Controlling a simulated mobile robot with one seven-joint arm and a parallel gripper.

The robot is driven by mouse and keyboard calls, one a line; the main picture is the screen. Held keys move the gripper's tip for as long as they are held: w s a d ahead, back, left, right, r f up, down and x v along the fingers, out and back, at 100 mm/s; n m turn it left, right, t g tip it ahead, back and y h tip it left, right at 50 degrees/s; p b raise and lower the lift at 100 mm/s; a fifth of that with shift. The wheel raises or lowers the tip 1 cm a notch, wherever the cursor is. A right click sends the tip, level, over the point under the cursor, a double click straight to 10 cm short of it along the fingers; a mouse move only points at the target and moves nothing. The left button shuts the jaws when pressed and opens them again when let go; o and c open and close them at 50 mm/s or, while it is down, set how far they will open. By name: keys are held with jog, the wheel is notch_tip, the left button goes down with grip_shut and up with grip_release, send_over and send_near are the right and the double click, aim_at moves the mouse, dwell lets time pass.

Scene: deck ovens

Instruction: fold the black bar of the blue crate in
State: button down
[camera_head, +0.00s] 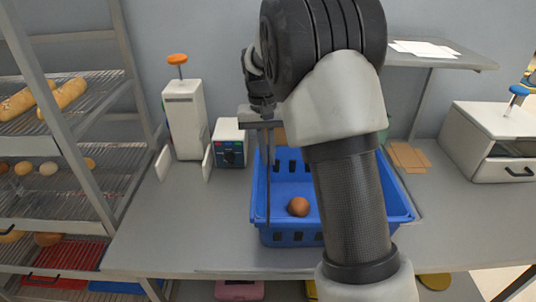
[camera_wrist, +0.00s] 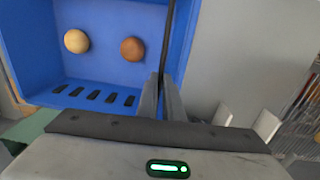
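The blue crate (camera_head: 399,207) stands on the grey counter, partly hidden behind my arm. It also shows at the upper left of the wrist view (camera_wrist: 110,88). Its thin black bar (camera_wrist: 168,38) runs along one side and reaches down to my fingertips in that view. In the head view the bar (camera_head: 267,190) shows along the crate's left side. My gripper (camera_wrist: 161,88) is over that side, its two fingers close together with the bar between them; it looks shut on the bar. A brown round item (camera_head: 298,206) and a pale one (camera_wrist: 76,41) lie in the crate.
A white box with an orange knob (camera_head: 184,115) and a small box with a dark panel (camera_head: 229,143) stand left of the crate. A wire rack with bread (camera_head: 65,95) is further left. A white machine (camera_head: 490,140) stands right. The counter's front left is clear.

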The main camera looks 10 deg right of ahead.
jog(key=s+d+f+t+y+b, duration=0.1)
jog(key=d+f+t+y+b, duration=0.2)
jog(key=y, duration=1.1)
jog(key=shift+s+d+f+b, duration=0.4)
jog(key=shift+d+f+b, duration=1.3)
jog(key=shift+d+b, duration=1.55)
jog(key=shift+a+b, duration=0.4)
jog(key=c, duration=1.9)
grip_release()
